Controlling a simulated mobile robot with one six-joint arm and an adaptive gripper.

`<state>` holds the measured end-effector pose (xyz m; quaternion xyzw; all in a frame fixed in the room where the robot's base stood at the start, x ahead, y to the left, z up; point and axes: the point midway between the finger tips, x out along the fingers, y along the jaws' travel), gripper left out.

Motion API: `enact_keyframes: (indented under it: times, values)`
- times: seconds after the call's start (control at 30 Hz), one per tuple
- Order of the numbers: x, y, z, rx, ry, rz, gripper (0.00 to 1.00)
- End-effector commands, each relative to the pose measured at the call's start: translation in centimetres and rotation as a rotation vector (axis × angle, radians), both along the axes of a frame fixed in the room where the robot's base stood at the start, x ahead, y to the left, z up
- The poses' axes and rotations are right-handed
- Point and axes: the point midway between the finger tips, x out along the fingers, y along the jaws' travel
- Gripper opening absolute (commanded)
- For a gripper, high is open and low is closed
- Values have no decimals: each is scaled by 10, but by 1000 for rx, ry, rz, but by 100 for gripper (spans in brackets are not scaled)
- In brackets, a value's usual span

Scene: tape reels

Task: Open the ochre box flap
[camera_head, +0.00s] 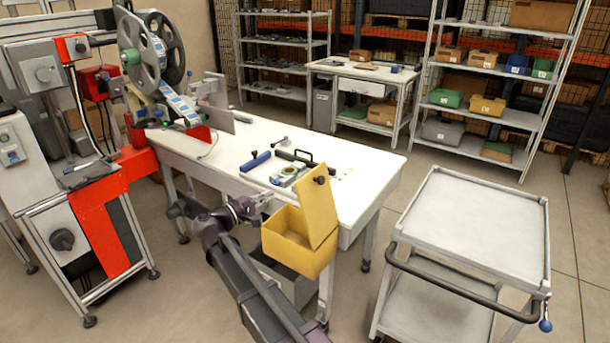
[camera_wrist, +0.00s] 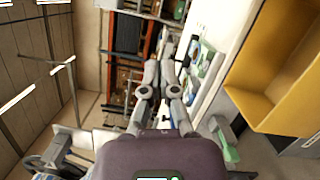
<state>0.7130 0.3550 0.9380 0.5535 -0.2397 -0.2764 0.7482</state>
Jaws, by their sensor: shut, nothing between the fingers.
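The ochre box (camera_head: 287,249) is at the front edge of the white workbench. Its flap (camera_head: 317,208) stands raised, tilted up on the right side, with a dark knob (camera_head: 320,180) near its top. The inside of the box is exposed. My gripper (camera_head: 264,195) is just left of the box and apart from the flap, with its fingers closed and empty. In the wrist view, my gripper (camera_wrist: 163,68) points away from the camera, and part of the ochre box (camera_wrist: 268,108) fills the right side. The knob is not visible there.
The white workbench (camera_head: 243,140) holds a blue-handled tool (camera_head: 256,161), a black bar (camera_head: 294,157) and a green-and-white part (camera_head: 288,175). A grey bin (camera_head: 291,287) is below the box. A white trolley (camera_head: 480,228) stands to the right, with floor between. A reel machine (camera_head: 150,60) is on the left.

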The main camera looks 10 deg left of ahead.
Motion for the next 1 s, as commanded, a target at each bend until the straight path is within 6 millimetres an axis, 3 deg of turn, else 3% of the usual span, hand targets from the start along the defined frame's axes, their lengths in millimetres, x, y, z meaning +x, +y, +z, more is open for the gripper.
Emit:
enact_keyframes:
  times: [0.63,1.0]
  values:
    - [1,4,3,-15,-9,7,0]
    - [26,-19,5,-14,-9,4,0]
